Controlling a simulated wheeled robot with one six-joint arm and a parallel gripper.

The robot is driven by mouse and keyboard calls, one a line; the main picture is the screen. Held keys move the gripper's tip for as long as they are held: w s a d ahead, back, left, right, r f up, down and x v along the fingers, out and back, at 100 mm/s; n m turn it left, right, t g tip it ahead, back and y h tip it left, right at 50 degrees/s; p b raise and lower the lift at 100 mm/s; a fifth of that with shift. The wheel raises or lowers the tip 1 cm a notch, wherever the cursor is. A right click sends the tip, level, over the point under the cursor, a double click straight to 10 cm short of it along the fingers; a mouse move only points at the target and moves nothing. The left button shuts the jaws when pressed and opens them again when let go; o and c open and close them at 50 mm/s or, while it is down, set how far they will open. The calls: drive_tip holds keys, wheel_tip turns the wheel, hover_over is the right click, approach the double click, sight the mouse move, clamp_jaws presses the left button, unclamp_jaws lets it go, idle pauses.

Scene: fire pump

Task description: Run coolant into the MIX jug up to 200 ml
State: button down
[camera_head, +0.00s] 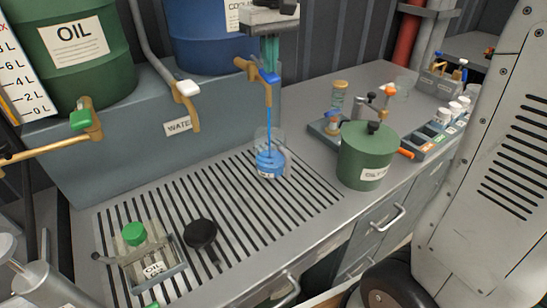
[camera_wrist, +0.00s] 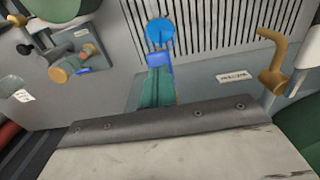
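The MIX jug (camera_head: 270,163) is a clear vessel upright on the slotted drain grate, with blue liquid in its lower part. Its level marks are too small to read. A thin blue stream (camera_head: 268,125) falls from the brass coolant tap (camera_head: 252,70) into it. The tap has a blue lever (camera_head: 268,77) and stands in front of the blue coolant drum (camera_head: 205,35). My gripper (camera_head: 270,62) points down with its green fingers close together, their tips at the lever. The wrist view shows the fingers (camera_wrist: 155,88) against the blue lever (camera_wrist: 160,60); a firm grip cannot be made out.
The green oil drum (camera_head: 80,60) has a green-levered tap (camera_head: 85,120). A white-levered water tap (camera_head: 188,95) stands between the drums. A green can (camera_head: 365,155) stands right of the jug. A green-capped container (camera_head: 145,245) and a black round item (camera_head: 200,233) are at front left.

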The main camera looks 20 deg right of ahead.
idle(0.4)
wheel_tip(320, 180, up, 5)
idle(0.4)
drive_tip(key=s+r, duration=0.3)
drive_tip(key=r, duration=0.1)
drive_tip(key=shift+d, duration=0.3)
drive_tip(key=shift+w, duration=0.15)
drive_tip(key=s+d+f+m, duration=0.1)
drive_tip(key=s+f, duration=0.7)
drive_tip(key=s, duration=0.4)
drive_tip(key=s+d+f+m+t, duration=0.1)
drive_tip(key=s+f, duration=0.8)
drive_tip(key=s, duration=0.3)
drive_tip(key=shift+s+d, duration=0.15)
drive_tip(key=shift+d, duration=0.15)
